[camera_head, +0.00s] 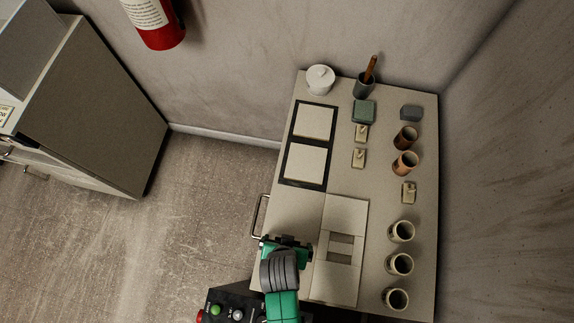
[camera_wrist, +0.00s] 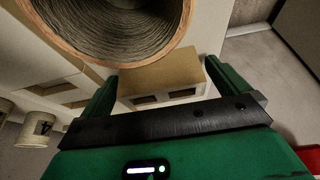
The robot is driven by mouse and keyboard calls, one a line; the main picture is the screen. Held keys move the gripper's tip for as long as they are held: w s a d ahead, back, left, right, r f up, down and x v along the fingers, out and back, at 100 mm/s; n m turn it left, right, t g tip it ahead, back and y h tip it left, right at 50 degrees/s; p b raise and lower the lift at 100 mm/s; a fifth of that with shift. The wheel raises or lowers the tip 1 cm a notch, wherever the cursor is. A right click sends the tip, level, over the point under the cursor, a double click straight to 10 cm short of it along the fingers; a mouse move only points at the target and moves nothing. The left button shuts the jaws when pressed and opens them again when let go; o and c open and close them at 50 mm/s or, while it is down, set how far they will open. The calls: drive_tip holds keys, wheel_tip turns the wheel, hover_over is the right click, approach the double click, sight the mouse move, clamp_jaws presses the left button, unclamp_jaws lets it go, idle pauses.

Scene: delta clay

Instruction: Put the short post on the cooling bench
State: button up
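My gripper (camera_head: 285,243) is over the left edge of the work table in the head view. In the wrist view its two green fingers (camera_wrist: 160,88) stand apart, with a tan block (camera_wrist: 165,75) with two dark openings seen between them. A large hollow cylinder (camera_wrist: 110,48) with a brown rim and a grey ribbed inside fills the top of that view, very close to the camera. I cannot tell for certain which thing is the short post or which surface is the cooling bench.
The table (camera_head: 385,205) carries cream cups (camera_head: 401,232), brown cups (camera_head: 405,163), small knobbed blocks (camera_head: 358,158), a lidded white pot (camera_head: 320,79) and a green block (camera_head: 363,111). Two pale tiles (camera_head: 306,164) sit in a dark frame. A pale slotted plate (camera_head: 345,215) lies right of my gripper.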

drive_tip(key=p+v, duration=0.2)
drive_tip(key=v, duration=1)
drive_tip(key=shift+r+p, duration=0.2)
drive_tip(key=shift+p, duration=0.1)
drive_tip(key=shift+w, duration=0.15)
drive_tip(key=w+r+t, duration=0.4)
drive_tip(key=w+r, duration=0.3)
drive_tip(key=r, duration=0.4)
drive_tip(key=w+a+r+n+t+y, duration=0.1)
drive_tip(key=w+r+t, duration=0.2)
drive_tip(key=w+r, duration=0.6)
drive_tip(key=w+r+t, duration=0.4)
drive_tip(key=w+r, duration=0.1)
drive_tip(key=r, duration=0.8)
drive_tip(key=s+r+t, duration=0.1)
drive_tip(key=r+t, duration=0.2)
drive_tip(key=r, duration=0.7)
drive_tip(key=s+d+r+n+t, duration=0.1)
drive_tip(key=s+r+t, duration=0.1)
drive_tip(key=r, duration=0.9)
drive_tip(key=s+d+r+t, duration=0.1)
drive_tip(key=r+t, duration=0.3)
drive_tip(key=r, duration=0.6)
drive_tip(key=shift+s, duration=0.5)
drive_tip(key=shift+r, duration=0.1)
